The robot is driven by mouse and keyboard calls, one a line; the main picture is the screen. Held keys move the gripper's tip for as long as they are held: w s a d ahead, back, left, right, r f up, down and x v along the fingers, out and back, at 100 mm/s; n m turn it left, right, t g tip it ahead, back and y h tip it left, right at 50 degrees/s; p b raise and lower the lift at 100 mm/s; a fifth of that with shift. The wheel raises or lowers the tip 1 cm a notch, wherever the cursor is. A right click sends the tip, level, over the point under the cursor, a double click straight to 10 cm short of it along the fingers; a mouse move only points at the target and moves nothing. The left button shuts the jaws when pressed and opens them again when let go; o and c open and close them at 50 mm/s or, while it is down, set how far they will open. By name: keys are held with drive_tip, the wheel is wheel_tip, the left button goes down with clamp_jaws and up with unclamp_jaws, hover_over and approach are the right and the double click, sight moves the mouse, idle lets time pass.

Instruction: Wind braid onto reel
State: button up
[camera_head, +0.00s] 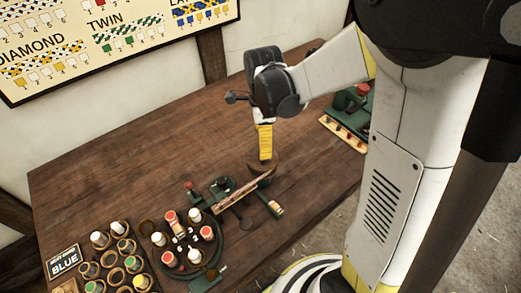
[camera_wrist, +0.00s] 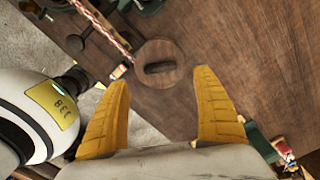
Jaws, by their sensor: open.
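My gripper (camera_head: 265,157) points down over the table in the head view. In the wrist view its two yellow fingers (camera_wrist: 162,78) are apart with nothing between them. A round wooden disc with a dark bar across it, possibly the reel (camera_wrist: 145,78), lies beyond the fingertips. In the head view its edge shows just below my gripper, and the rest is hard to make out. A red and white braid (camera_wrist: 106,28) runs diagonally beside the disc; in the head view the braid (camera_head: 241,192) lies along the green braiding fixture. I cannot tell whether it touches the disc.
A ring of bobbins (camera_head: 168,260) stands at the table front, beside a holder of more bobbins (camera_head: 88,270) and a BLUE sign (camera_head: 65,262). A green device (camera_head: 352,103) stands at the right edge. The table's left and back are clear.

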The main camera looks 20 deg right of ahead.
sight(262, 161)
wheel_tip(262, 161, down, 7)
drive_tip(key=shift+r+b, duration=0.2)
drive_tip(key=shift+b, duration=0.65)
drive_tip(key=c, duration=1.2)
